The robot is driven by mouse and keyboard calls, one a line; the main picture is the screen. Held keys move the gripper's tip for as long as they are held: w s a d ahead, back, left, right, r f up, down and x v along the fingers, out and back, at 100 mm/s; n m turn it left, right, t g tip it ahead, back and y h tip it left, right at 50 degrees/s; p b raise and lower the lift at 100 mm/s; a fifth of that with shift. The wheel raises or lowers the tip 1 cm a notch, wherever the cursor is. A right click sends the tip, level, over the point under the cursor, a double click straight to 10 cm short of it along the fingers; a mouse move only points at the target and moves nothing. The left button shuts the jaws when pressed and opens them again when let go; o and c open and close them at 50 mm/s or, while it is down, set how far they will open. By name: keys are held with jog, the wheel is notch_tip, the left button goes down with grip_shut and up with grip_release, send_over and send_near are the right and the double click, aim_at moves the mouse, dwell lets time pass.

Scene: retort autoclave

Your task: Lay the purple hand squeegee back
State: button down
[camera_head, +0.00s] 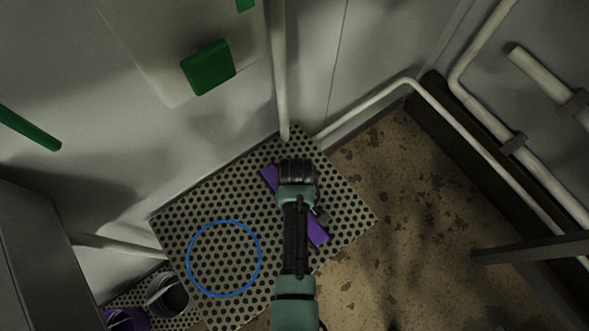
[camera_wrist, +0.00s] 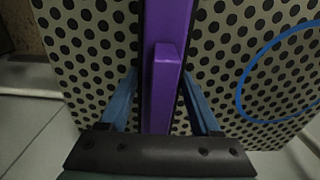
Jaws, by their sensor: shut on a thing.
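The purple hand squeegee (camera_head: 318,236) shows from under my arm in the head view, one end up left and the other down right. It lies over the perforated plate (camera_head: 190,225); I cannot tell whether it touches it. In the wrist view the squeegee (camera_wrist: 166,20) runs up the middle, its raised purple handle between my blue fingers. My gripper (camera_wrist: 162,85) is shut on it. In the head view my gripper (camera_head: 297,172) hides the squeegee's middle. A blue ring (camera_head: 261,258) is outlined on the plate, left of the squeegee, with only bare plate inside.
A dark bucket (camera_head: 170,297) and a purple bucket (camera_head: 125,319) stand at the lower left. A pale vertical pipe (camera_head: 279,80) rises behind the plate's back corner. Pipes (camera_head: 460,135) run along the right wall. A green block (camera_head: 208,68) sits on the back wall.

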jog(key=shift+f, duration=0.35)
grip_release()
jog(key=shift+r, duration=0.1)
